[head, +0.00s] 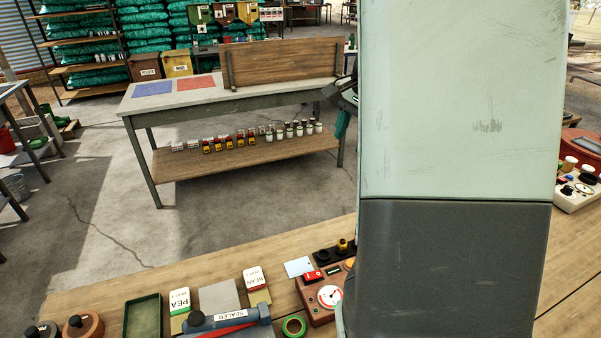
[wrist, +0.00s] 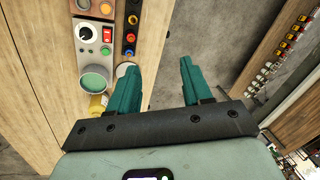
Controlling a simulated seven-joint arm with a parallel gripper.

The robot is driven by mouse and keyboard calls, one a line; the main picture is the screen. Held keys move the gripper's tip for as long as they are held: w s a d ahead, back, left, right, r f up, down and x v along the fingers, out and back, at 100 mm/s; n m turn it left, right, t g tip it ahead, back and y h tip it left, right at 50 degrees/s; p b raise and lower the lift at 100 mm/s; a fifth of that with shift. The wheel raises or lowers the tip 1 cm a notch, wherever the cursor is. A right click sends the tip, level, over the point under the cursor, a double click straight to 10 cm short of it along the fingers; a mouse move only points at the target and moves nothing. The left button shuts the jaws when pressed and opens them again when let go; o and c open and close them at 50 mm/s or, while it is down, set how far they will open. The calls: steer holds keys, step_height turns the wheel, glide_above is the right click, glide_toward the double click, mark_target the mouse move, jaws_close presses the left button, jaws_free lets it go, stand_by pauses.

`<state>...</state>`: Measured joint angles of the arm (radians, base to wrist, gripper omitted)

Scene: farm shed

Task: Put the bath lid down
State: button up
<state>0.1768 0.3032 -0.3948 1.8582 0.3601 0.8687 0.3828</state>
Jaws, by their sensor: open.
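My gripper (wrist: 160,66) is open in the wrist view, its two teal fingers wide apart with nothing between them. A grey unit (wrist: 108,50) with a red switch and a dial lies to the left of the fingers. A round green opening (wrist: 94,79), which looks like the bath, is at its near end. A pale round disc (wrist: 124,69), possibly the lid, shows beside it, partly hidden behind the left finger. I cannot tell whether it is resting on something. In the head view my gripper (head: 343,122) is mostly hidden behind my arm.
A yellow object (wrist: 98,103) is near the left finger. A black button strip (wrist: 130,30) lies beside the unit. In the head view, the wooden bench holds a green tray (head: 143,317), seed packets and a sealer (head: 230,318). A far table (head: 215,98) stands across open floor.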

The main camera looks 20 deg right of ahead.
steer(key=s+a+r+n+t, duration=0.1)
steer(key=s+a+r+n, duration=0.35)
steer(key=s+a, duration=0.2)
steer(key=s+a+r+n, duration=0.3)
steer(key=s+a+r, duration=0.2)
steer(key=a, duration=0.3)
steer(key=s+a+n+t, duration=0.2)
steer(key=s+a+n, duration=0.3)
steer(key=s, duration=0.5)
steer(key=shift+s+a+n+h, duration=0.3)
steer(key=shift+s+a+n, duration=0.05)
steer(key=shift+n, duration=0.3)
steer(key=shift+o, duration=0.3)
